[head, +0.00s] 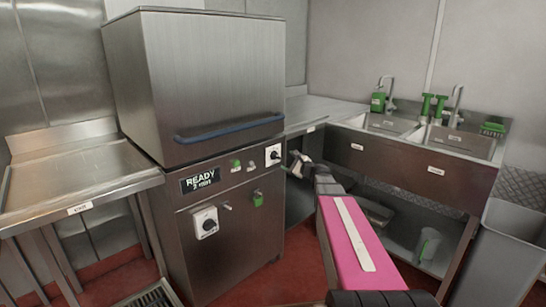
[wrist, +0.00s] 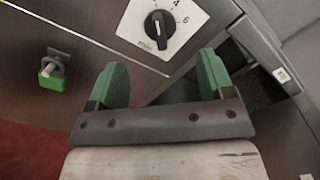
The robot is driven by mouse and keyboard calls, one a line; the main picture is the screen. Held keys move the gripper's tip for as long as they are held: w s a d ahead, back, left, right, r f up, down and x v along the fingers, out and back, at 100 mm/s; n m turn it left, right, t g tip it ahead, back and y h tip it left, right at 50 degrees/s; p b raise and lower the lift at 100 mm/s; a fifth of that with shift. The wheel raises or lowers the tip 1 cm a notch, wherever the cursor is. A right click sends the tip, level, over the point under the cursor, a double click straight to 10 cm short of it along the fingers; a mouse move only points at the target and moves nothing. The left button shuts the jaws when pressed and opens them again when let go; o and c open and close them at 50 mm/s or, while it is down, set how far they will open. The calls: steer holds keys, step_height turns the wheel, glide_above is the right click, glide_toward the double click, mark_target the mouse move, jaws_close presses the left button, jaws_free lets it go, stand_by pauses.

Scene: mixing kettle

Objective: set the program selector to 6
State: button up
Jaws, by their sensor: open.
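A black rotary knob on a white plate, the numbered selector (wrist: 158,29), is at the top of the wrist view. The numbers 4 and 6 show at its upper right, with small lettering at its lower left. Its pointer setting is hard to read. In the head view this selector (head: 273,154) is at the right end of the steel machine's front panel. My gripper (head: 300,160) is just right of the selector in the head view. In the wrist view my gripper (wrist: 162,72) has its green fingers wide apart and empty, below the knob and not touching it.
The steel machine (head: 200,80) has a blue-handled hood and a display (head: 200,180) reading READY. A second knob (head: 205,222) sits lower left. A green-tagged fitting (wrist: 50,76) sticks out left of my fingers. Sinks (head: 425,150) stand at the right.

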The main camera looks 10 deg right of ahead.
mark_target(278, 157)
steer(key=shift+x, duration=3.1)
steer(key=shift+w+a, duration=0.1)
steer(key=shift+w+a, duration=0.25)
steer(key=shift+w, duration=0.05)
jaws_close()
